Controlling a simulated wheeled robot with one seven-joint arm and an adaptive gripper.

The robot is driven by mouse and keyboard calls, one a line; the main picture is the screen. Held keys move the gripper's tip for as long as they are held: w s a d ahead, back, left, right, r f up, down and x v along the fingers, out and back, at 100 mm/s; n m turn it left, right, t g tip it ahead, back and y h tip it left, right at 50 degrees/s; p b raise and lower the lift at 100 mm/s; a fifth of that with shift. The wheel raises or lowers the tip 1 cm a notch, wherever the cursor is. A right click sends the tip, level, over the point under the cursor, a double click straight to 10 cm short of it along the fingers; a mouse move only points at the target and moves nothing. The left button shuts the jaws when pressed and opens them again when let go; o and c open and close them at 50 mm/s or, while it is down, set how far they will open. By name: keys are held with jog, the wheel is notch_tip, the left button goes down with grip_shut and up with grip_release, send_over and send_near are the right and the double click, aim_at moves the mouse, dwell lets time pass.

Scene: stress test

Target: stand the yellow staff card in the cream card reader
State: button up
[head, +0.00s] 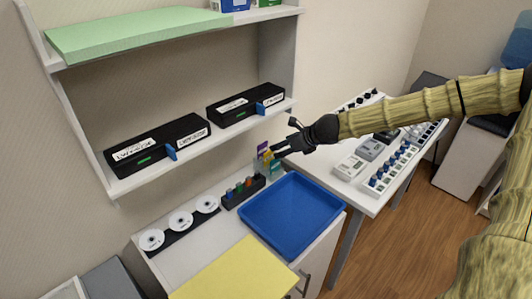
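My gripper (277,150) is black and reaches in from the right, over the back of the white cabinet. Its two fingertips look slightly apart, close to a small group of upright cards; no card shows clearly between them. A yellow card (268,157) stands in this group, beside a purple one (262,148) and a greenish one (275,168). Whether a fingertip touches the yellow card cannot be told. On the white table to the right, a pale cream-white device (350,167) that looks like a card reader stands beside a grey one (370,149).
A blue tray (292,212) lies empty in front of the cards. A black rack (244,191) with coloured pieces stands left of it, then several discs (181,221). A yellow sheet (238,272) lies in front. Shelves with black boxes (157,142) overhang the back left.

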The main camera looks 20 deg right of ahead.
aim_at(269, 154)
jog(key=b+x, duration=0.3)
jog(key=x, duration=0.3)
jog(key=shift+f, duration=0.2)
jog(key=shift+w+f+b, duration=0.2)
jog(key=shift+f+b, duration=0.05)
jog(key=shift+b, duration=0.3)
jog(key=shift+a+b, duration=0.15)
jog(key=shift+b, duration=0.2)
